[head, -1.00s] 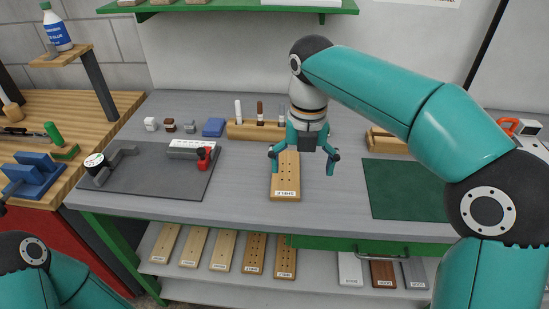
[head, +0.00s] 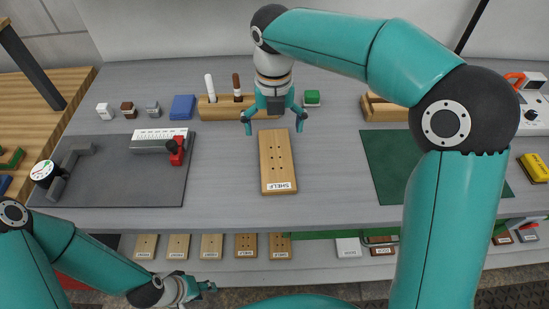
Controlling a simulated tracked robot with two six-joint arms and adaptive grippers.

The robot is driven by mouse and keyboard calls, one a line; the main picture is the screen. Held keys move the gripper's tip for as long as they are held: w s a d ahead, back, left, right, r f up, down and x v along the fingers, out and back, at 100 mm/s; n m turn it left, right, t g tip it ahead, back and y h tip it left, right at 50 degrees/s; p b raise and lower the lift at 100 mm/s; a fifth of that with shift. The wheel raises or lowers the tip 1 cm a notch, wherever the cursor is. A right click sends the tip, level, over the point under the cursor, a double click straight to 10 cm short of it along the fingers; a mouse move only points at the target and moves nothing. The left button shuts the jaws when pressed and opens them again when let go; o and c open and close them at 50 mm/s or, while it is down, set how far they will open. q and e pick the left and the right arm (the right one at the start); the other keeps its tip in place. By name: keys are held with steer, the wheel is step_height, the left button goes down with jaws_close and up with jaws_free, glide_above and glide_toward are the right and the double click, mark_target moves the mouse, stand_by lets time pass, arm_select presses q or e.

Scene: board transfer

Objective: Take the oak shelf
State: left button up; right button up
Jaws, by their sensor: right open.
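The oak shelf (head: 277,165) is a light wooden board with rows of holes and a white label reading SHELF. It lies flat on the grey workbench, lengthwise toward me. My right gripper (head: 273,126) is open and empty, its fingers pointing down around the far end of the board; I cannot tell their height above it. My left gripper (head: 205,289) is low at the bottom left, in front of the lower shelf; its jaw state is too small to make out.
A dark mat (head: 110,178) with a clamp fixture and dial gauge lies on the left. A green mat (head: 385,160) lies on the right. A wooden marker holder (head: 215,109) stands behind the board. Several boards (head: 211,247) lie on the lower shelf (head: 320,262). The bench around the board is clear.

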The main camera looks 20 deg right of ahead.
mark_target(276, 157)
step_height(276, 157, down, 3)
steer(key=shift+f, duration=0.15)
steer(key=shift+s+d+f, duration=0.1)
steer(key=shift+f, duration=1.5)
steer(key=shift+d+f, duration=0.1)
steer(key=shift+f, duration=1.5)
steer(key=shift+c, duration=0.3)
steer(key=shift+r, duration=0.1)
steer(key=c, duration=1.1)
